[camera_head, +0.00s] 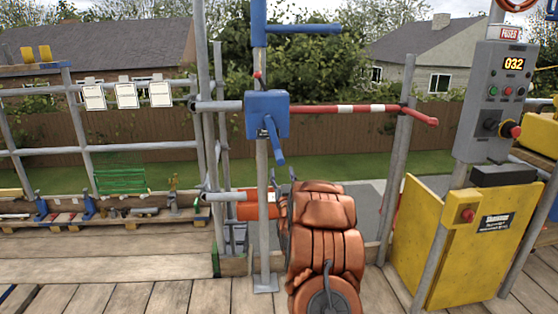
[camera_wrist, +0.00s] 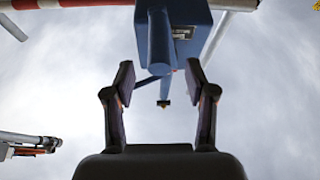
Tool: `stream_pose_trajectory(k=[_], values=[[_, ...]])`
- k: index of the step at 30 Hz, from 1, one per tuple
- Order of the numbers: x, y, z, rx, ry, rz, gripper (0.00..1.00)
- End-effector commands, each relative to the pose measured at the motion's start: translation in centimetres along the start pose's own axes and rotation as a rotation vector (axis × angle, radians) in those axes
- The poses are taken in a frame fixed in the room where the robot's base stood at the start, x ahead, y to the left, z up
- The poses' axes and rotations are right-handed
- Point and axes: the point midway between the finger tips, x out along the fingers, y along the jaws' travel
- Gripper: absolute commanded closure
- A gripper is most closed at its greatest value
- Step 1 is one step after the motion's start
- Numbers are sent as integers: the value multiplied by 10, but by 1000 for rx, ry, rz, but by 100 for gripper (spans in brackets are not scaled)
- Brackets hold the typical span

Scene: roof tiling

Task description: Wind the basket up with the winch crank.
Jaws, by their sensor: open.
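The blue winch box (camera_head: 267,115) is fixed on a grey upright post, and its blue crank handle (camera_head: 275,140) slants down from its front. My gripper (camera_head: 282,175) shows only as small dark fingertips just below the handle's lower end, the rest hidden behind my arm. In the wrist view my gripper (camera_wrist: 163,85) points up, its two dark fingers wide apart and empty. The crank handle (camera_wrist: 159,45) lies beyond and between them, below the winch box (camera_wrist: 196,25); I see no contact. A green wire basket-like thing (camera_head: 121,181) stands at left; I cannot tell whether it is the winch's basket.
A red and white barrier bar (camera_head: 345,109) runs right from near the winch. A yellow panel (camera_head: 468,245) and a grey control box (camera_head: 497,95) reading 032 stand at right. Scaffold poles stand behind the winch. Plank decking (camera_head: 120,297) lies clear at lower left.

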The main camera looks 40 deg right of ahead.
Motion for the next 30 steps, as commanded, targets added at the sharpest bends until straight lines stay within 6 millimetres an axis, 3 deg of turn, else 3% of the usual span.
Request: stream_pose_trajectory(k=[8, 24, 30], values=[[11, 1, 1, -1, 1, 1, 44], [66, 1, 1, -1, 1, 1, 44], [77, 1, 0, -1, 2, 1, 44]])
